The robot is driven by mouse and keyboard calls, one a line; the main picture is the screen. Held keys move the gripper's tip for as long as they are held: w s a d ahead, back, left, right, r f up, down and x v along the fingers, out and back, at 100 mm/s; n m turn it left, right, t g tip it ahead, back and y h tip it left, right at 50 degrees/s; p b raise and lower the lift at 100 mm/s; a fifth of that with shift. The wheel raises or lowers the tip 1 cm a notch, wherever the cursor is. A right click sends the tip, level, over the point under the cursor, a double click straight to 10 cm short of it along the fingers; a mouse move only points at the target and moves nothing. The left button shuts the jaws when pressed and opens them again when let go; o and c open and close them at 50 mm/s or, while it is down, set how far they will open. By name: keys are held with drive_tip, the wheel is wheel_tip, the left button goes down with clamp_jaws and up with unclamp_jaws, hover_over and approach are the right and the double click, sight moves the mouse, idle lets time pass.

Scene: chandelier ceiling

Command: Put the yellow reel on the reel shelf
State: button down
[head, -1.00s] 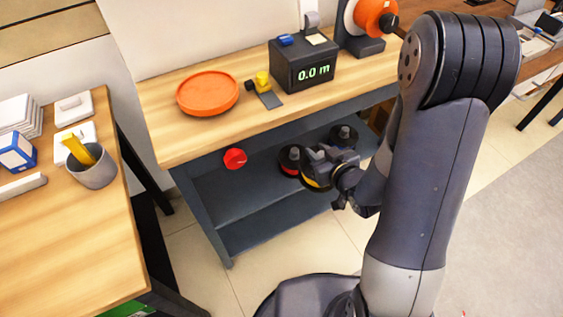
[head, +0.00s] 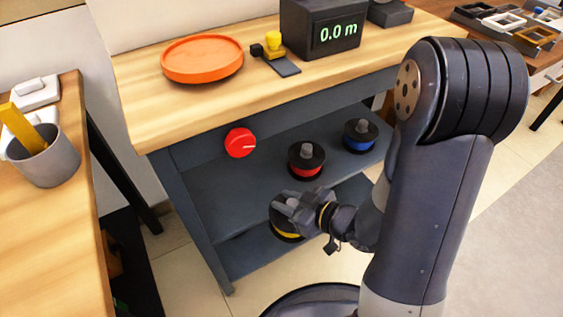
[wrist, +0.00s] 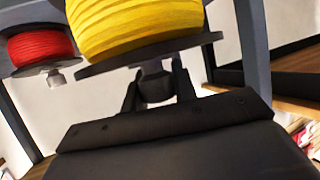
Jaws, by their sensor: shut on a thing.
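The yellow reel (head: 286,234) has black flanges and hangs under my gripper (head: 298,206) in front of the shelf. In the wrist view, my gripper (wrist: 156,85) is shut on the grey knob at the middle of the yellow reel (wrist: 140,22). The reel shelf (head: 225,185) is the dark grey level under the wooden worktop. A red reel (head: 306,172) and a blue reel (head: 361,143) stand on it, knobs up. The red reel also shows in the wrist view (wrist: 40,45). My gripper hides part of the yellow reel.
A red dial (head: 240,142) sits at the shelf's upper front left. The worktop (head: 200,100) overhangs the shelf and carries an orange tray (head: 202,71) and a meter box (head: 322,32). Shelf room left of the red reel looks clear. A lower shelf (head: 250,250) lies below.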

drive_tip(key=shift+w+a+r+b+x, duration=0.15)
drive_tip(key=shift+r+b+x, duration=0.55)
drive_tip(key=shift+x, duration=2.3)
drive_tip(key=shift+w+a+r+b+x, duration=0.1)
drive_tip(key=shift+a+r+b+x, duration=0.55)
drive_tip(key=shift+x, duration=2.35)
drive_tip(key=shift+w+d+r+b+x, duration=0.1)
drive_tip(key=shift+d+r+b+x, duration=0.2)
drive_tip(key=shift+b+x, duration=1.75)
drive_tip(key=shift+p+x, duration=0.8)
drive_tip(key=shift+x, duration=0.15)
drive_tip(key=shift+f, duration=0.25)
drive_tip(key=c, duration=1.1)
unclamp_jaws()
drive_tip(key=shift+c, duration=0.2)
drive_tip(key=shift+r, duration=0.1)
drive_tip(key=shift+r, duration=0.15)
drive_tip(key=p+v, duration=0.4)
drive_tip(key=v, duration=0.8)
